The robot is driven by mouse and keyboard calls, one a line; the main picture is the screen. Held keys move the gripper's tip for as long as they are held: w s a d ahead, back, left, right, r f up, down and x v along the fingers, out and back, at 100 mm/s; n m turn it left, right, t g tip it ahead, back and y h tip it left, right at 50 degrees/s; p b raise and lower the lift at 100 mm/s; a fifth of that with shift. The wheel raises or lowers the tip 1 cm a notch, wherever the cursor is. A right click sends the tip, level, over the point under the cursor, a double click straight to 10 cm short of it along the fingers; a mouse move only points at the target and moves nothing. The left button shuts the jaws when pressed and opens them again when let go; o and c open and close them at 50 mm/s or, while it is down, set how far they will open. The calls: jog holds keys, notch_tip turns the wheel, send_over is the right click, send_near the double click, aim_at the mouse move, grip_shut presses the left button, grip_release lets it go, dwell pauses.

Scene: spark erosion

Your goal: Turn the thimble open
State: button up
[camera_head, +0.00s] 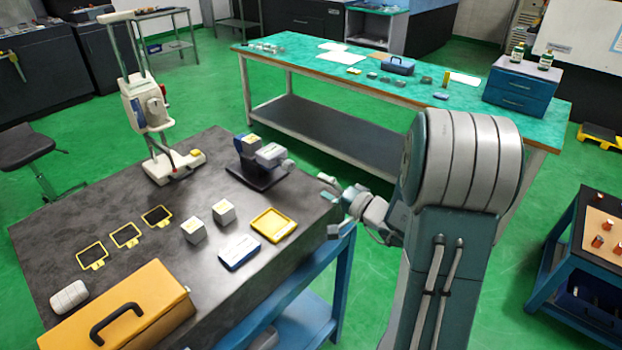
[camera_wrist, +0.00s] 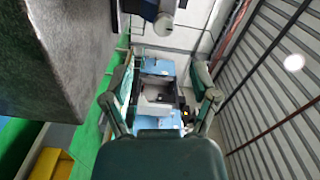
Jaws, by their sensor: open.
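A device with grey blocks and yellow tops, which looks like a micrometer in a stand (camera_head: 250,150), is on the right part of the dark table. A grey rounded end, likely the thimble (camera_head: 288,165), points right toward the table's edge. A grey and dark part with a round end, likely the same device, shows at the top of the wrist view (camera_wrist: 150,8). My gripper (camera_head: 331,205) is open and empty, just off the table's right edge, to the right of and nearer than the thimble, apart from it. Its two spread fingers show in the wrist view (camera_wrist: 163,62).
The dark table (camera_head: 90,215) holds two grey blocks (camera_head: 208,222), a yellow tray (camera_head: 273,224), a blue-white box (camera_head: 239,251), a yellow case (camera_head: 150,300) and a tall white instrument (camera_head: 145,105). A green-topped bench (camera_head: 320,68) stands behind. Green floor lies between.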

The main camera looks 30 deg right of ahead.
aim_at(292, 168)
jog(key=m, duration=0.6)
jog(key=shift+w+r, duration=0.1)
jog(key=shift+w, duration=0.05)
jog(key=m, duration=0.5)
jog(key=shift+w+a+r+m, duration=0.1)
jog(key=shift+w+m, duration=0.1)
jog(key=shift+m, duration=0.1)
jog(key=x, duration=1)
jog(key=shift+w+a, duration=0.1)
jog(key=shift+w, duration=0.2)
grip_shut()
